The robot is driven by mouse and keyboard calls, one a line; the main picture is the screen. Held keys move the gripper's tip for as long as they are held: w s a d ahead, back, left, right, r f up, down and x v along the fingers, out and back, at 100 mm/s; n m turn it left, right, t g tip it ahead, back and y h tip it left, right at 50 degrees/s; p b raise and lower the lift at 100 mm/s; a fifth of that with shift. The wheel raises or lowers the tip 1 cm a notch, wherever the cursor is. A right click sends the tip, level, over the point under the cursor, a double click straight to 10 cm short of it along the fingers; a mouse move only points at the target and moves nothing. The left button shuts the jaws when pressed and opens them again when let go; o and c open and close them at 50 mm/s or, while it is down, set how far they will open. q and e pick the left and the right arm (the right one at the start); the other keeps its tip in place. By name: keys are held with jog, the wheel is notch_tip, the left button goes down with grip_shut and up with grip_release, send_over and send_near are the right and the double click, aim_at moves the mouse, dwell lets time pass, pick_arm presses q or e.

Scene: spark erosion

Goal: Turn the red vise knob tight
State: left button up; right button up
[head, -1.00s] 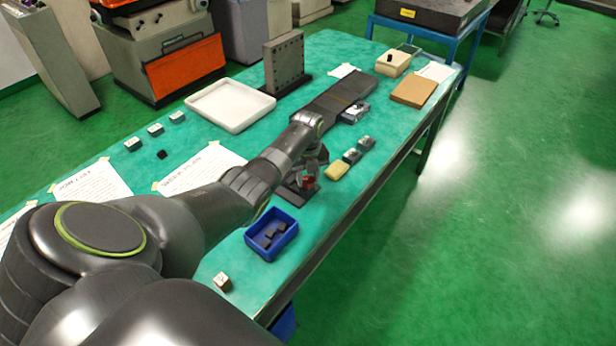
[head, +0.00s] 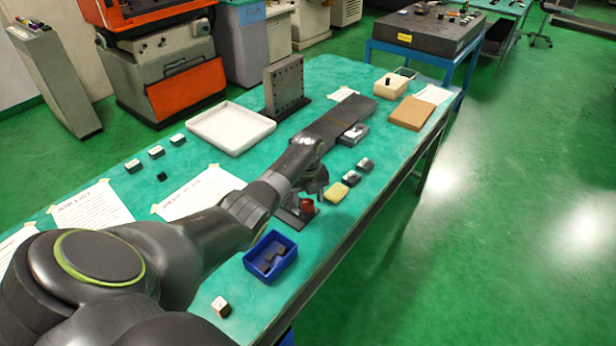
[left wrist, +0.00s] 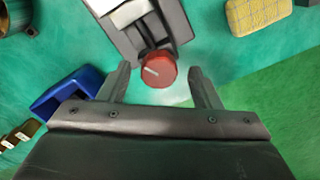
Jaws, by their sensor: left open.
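The red vise knob (left wrist: 155,71) has a white line on its face and sits at the end of the grey vise (left wrist: 181,22) in the left wrist view. In the head view the knob (head: 307,206) shows beside the vise base, near the table's right edge. My left gripper (left wrist: 158,80) is open, its two fingers standing apart on either side of the knob with gaps. In the head view my left gripper (head: 312,187) is close above the knob, and my arm partly hides the vise. I cannot tell the height gap. My right gripper is not in view.
A blue bin (head: 270,258) with dark pieces stands near the vise. A yellow sponge (head: 337,192) and small blocks (head: 365,164) lie beyond it. A white tray (head: 231,128) and an upright grey plate (head: 285,86) stand farther back on the green table (head: 330,240).

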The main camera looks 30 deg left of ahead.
aim_at(308, 202)
pick_arm(q)
notch_tip(308, 202, up, 17)
jog(key=b, duration=0.1)
jog(key=shift+f, duration=0.25)
dwell(0.5)
